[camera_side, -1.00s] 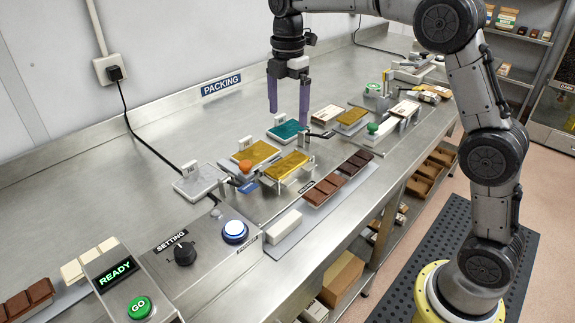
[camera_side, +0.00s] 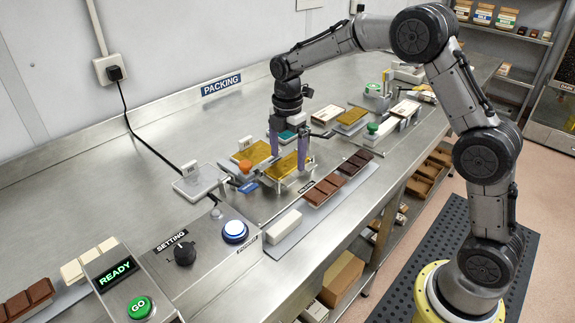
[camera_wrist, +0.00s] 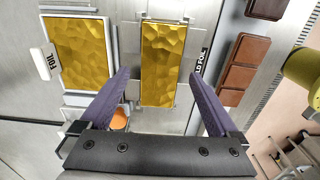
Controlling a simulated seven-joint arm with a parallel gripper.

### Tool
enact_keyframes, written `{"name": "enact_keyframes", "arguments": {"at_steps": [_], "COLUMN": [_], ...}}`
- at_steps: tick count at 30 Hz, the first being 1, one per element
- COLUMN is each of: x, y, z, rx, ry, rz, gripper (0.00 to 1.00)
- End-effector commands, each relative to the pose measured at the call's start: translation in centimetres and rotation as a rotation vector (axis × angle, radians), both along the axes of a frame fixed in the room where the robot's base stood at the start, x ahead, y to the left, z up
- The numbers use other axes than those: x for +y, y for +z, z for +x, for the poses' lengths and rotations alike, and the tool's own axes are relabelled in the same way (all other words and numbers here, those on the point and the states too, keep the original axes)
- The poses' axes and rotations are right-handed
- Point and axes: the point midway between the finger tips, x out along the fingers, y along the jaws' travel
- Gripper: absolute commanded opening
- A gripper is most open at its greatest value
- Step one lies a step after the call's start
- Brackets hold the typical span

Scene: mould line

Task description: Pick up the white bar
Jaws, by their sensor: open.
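A plain white bar (camera_side: 284,226) lies on a grey strip near the bench's front edge in the side view. A cream segmented bar (camera_side: 88,262) lies at the lower left, partly behind the READY box. I cannot tell for certain which is the task's white bar. My gripper (camera_side: 288,158) is open and empty, pointing down over the gold foil pieces, behind and above the plain white bar. In the wrist view, my fingers (camera_wrist: 160,75) are spread either side of a gold foil piece (camera_wrist: 164,52). Neither white bar shows there.
Brown chocolate bars (camera_side: 322,193) lie on the strip beside the plain white bar. The bench's back left is mostly clear.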

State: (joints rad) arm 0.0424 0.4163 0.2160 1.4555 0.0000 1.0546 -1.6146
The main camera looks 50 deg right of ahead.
Motion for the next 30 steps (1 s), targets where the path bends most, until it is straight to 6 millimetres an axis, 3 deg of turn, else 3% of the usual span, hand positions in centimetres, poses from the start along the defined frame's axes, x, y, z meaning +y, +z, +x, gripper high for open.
{"name": "enact_keyframes", "arguments": {"at_steps": [10, 25, 27, 30], "x": [0.02, 0.02, 0.02, 0.02], "y": [-0.98, -0.94, -0.91, -0.91], "z": [-0.01, 0.0, 0.01, 0.01], "rx": [-0.001, -0.001, -0.002, -0.002], "ry": [0.0, 0.0, 0.0, 0.0], "rz": [0.0, 0.0, 0.0, 0.0], "gripper": [0.96, 0.08, 0.0, 0.0]}}
